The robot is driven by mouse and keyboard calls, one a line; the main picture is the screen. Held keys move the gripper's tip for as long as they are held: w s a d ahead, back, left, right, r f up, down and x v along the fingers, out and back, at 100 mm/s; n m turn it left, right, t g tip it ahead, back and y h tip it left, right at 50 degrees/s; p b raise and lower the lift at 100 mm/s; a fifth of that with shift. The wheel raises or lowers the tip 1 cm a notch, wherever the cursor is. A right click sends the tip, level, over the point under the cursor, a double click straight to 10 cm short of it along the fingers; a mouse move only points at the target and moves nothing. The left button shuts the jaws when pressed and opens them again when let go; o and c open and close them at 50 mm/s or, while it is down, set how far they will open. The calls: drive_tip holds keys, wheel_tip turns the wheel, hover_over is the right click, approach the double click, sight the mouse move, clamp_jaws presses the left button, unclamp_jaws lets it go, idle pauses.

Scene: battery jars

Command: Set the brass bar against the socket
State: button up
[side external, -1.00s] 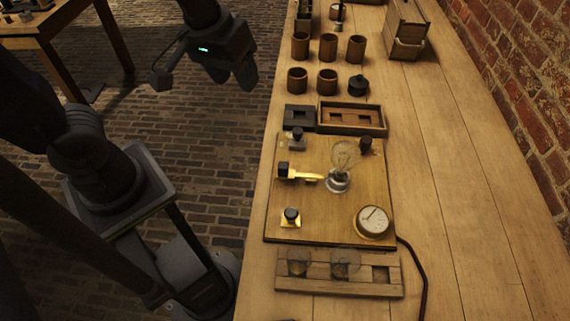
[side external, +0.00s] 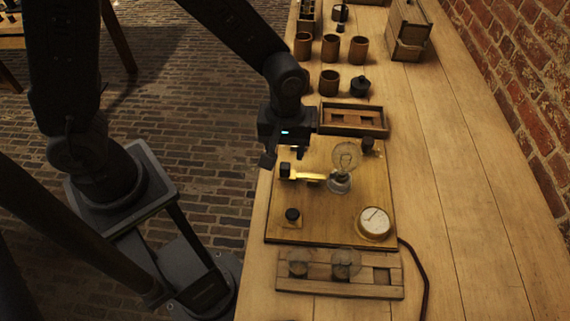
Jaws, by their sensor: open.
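The brass bar (side external: 308,177) lies on the wooden board, with a black knob (side external: 285,170) at its left end. Its right end points at the glass bulb's socket (side external: 339,182); I cannot tell whether they touch. A clear bulb (side external: 345,157) stands upright in the socket. My gripper (side external: 285,158) is open, pointing down over the upper left of the board, just above and behind the knob. It appears to hold nothing. My wrist hides the board's upper left corner and the terminal there.
On the board (side external: 330,222) are a round dial gauge (side external: 374,222), a black knob (side external: 292,215) and another dark knob (side external: 368,146). A wooden rack (side external: 340,274) with two bulbs lies in front. A wooden tray (side external: 352,118) and several brown cups (side external: 329,82) stand behind. The right side of the bench is clear.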

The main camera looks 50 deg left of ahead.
sight(285, 165)
wheel_tip(285, 165, down, 6)
drive_tip(key=shift+f, duration=0.1)
idle(0.4)
clamp_jaws()
idle(0.3)
